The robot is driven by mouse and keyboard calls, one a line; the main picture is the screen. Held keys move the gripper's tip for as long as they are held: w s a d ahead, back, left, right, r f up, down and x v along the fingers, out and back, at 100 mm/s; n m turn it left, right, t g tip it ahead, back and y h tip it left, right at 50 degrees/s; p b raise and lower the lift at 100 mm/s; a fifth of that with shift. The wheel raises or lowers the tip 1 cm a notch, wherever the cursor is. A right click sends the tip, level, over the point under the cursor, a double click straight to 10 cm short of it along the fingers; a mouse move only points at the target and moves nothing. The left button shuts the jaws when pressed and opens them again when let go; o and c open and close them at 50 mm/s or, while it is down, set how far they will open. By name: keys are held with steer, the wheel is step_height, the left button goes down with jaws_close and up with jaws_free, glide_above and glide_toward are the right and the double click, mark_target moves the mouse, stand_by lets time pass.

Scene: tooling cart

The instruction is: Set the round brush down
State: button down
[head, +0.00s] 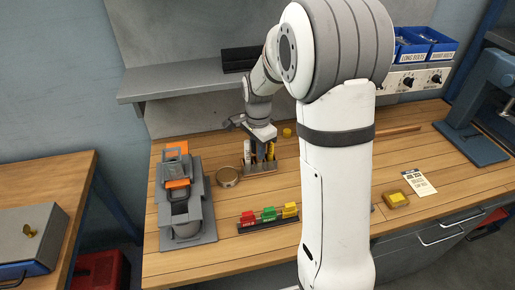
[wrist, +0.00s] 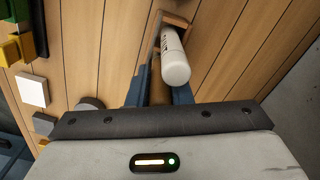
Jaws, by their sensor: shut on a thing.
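My gripper (head: 262,146) is low over the workbench, at a small wooden rack (head: 262,172) that holds several upright items. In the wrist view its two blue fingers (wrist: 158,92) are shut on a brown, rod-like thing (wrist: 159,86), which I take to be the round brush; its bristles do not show. A white cylinder with dark lettering (wrist: 175,65) is just beyond the fingers, at a wooden frame. I cannot tell whether the brush is inside the rack or above it.
A round tin (head: 228,177) lies left of the rack, and a grey-and-orange device (head: 182,205) stands farther left. A black tray with red, green (head: 269,213) and yellow blocks is in front. A yellow pad (head: 396,198) and a card (head: 418,183) lie right. Bare wood surrounds these.

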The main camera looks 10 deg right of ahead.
steer(key=shift+f, duration=0.2)
steer(key=c, duration=1.3)
jaws_free()
steer(key=shift+r, duration=0.1)
step_height(320, 180, up, 12)
steer(key=shift+r+b, duration=0.1)
steer(key=shift+b, duration=0.2)
steer(key=s+f+n+t, duration=0.1)
steer(key=s+n+t, duration=0.2)
steer(key=s+n, duration=1)
steer(key=s, duration=0.9)
steer(key=shift+s+d+f+n, duration=0.15)
steer(key=shift+s+d+n, duration=0.15)
steer(key=shift+s, duration=0.05)
